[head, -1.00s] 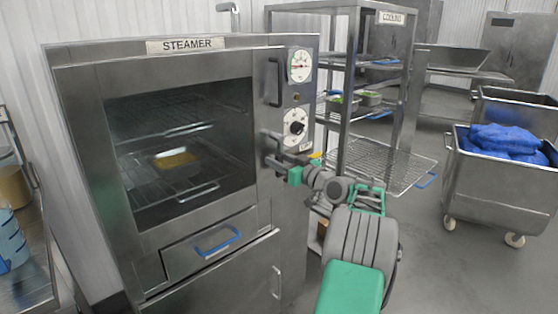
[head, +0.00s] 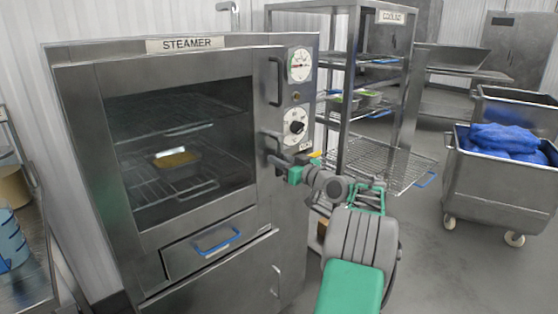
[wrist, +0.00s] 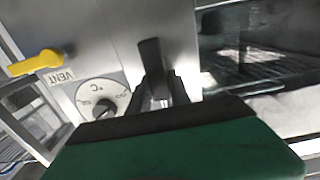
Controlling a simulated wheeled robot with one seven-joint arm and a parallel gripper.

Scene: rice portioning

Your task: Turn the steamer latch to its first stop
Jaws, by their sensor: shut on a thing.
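The steamer (head: 90,120) is a large steel cabinet with a glass door, closed in the head view. Its latch (head: 270,136) is a dark lever on the right side of the door front, below the vertical door handle (head: 275,82). My gripper (head: 284,162) is at the latch, and the arm partly hides the lever's end. In the wrist view, the dark latch lever (wrist: 150,58) stands between the fingers of my gripper (wrist: 160,88), which is shut on it. The exact turn angle of the latch is hard to tell.
A temperature dial (head: 294,126) and a round gauge (head: 300,65) sit by the latch. A yellow vent lever (wrist: 36,64) is close by in the wrist view. The cooling rack (head: 412,60) stands close on the right.

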